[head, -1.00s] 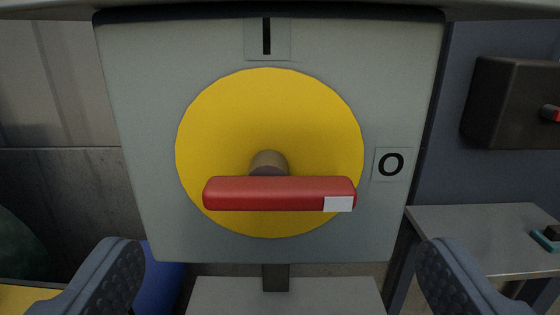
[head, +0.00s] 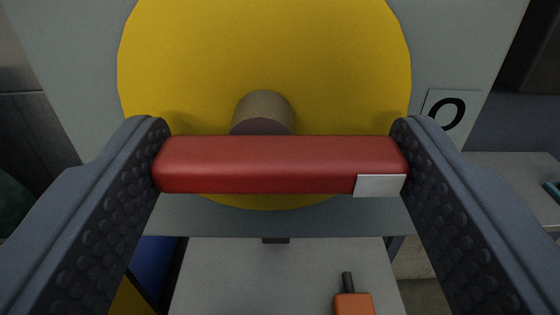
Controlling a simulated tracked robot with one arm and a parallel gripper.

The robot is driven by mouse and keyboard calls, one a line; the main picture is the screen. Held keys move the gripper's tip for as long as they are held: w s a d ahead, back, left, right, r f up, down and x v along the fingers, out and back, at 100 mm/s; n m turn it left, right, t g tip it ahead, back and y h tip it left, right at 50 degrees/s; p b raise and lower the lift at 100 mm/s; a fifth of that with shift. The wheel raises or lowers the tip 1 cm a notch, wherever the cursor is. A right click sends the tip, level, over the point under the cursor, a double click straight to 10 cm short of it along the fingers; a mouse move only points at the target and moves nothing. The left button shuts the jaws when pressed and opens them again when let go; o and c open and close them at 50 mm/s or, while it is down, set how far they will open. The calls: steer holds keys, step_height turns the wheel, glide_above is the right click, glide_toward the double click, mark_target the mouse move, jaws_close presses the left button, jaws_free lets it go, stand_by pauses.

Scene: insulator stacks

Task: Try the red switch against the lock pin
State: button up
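The red switch (head: 270,165) is a bar lying level across a yellow disc (head: 330,60), on a tan round shaft (head: 263,112). Its right end carries a white mark (head: 380,186), on the side of the "O" label (head: 444,113). My gripper (head: 279,150) has one finger at each end of the bar, and both ridged pads appear to touch the ends. I cannot make out a lock pin on the switch. An orange block with a dark rod (head: 353,303) stands below, and I cannot tell whether it is the pin.
The grey panel (head: 60,60) stands behind the disc. A grey surface (head: 250,275) lies below the switch. At right is a grey table (head: 520,180) with a teal item (head: 553,192) at the picture's edge. A blue object (head: 152,265) is at lower left.

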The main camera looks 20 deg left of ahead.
steer(key=shift+n, duration=0.8)
steer(key=o, duration=1)
